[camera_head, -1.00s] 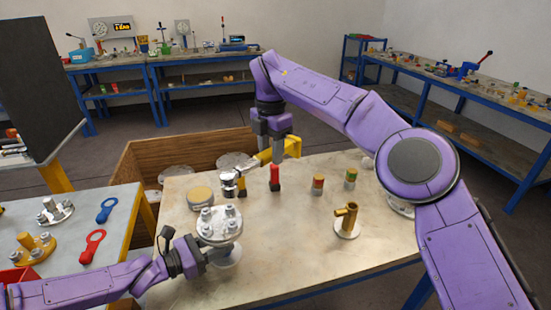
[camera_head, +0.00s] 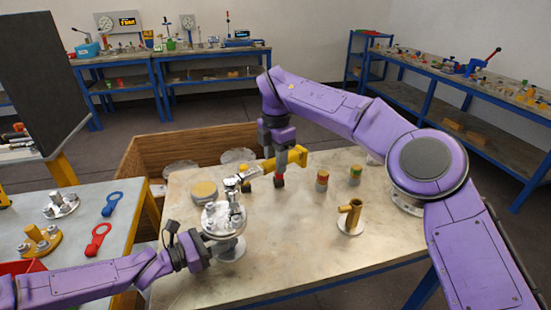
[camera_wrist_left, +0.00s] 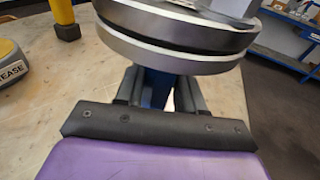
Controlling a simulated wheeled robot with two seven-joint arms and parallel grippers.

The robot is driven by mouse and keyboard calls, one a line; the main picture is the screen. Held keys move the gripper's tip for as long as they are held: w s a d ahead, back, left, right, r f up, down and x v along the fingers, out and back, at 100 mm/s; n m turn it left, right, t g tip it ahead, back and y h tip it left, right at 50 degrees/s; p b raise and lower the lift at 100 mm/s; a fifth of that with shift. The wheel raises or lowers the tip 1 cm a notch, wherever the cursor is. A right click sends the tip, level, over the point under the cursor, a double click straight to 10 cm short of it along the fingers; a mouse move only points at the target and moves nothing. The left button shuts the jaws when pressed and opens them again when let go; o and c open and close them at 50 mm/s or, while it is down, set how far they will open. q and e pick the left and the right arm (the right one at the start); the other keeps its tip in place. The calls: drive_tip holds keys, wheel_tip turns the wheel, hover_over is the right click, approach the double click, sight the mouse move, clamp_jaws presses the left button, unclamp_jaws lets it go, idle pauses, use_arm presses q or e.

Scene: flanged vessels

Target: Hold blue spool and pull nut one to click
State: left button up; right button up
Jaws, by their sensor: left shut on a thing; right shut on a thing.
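The spool (camera_head: 229,249) stands upright on the table, with grey flanges and several studs and nuts (camera_head: 210,225) on its top flange. In the left wrist view its blue neck (camera_wrist_left: 158,88) shows below the stacked flanges (camera_wrist_left: 175,50). My left gripper (camera_head: 205,248) is shut on that neck from the left. My right gripper (camera_head: 283,163) is shut on a wrench with a yellow handle (camera_head: 298,154). The wrench's silver head (camera_head: 233,184) is over the far right part of the top flange. Its lower end reaches down to a nut there; whether it is seated is unclear.
A grease tin (camera_head: 203,190) stands behind the spool. Two banded cylinders (camera_head: 321,181) (camera_head: 355,175) and a brass fitting (camera_head: 350,217) stand to the right. The front right of the table is clear.

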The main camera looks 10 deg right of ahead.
drive_tip(key=shift+f, duration=0.1)
drive_tip(key=shift+f, duration=1.05)
drive_tip(key=shift+s+d+m, duration=0.25)
drive_tip(key=shift+s+m, duration=0.45)
drive_tip(key=shift+r, duration=2.5)
use_arm(q)
drive_tip(key=o, duration=1)
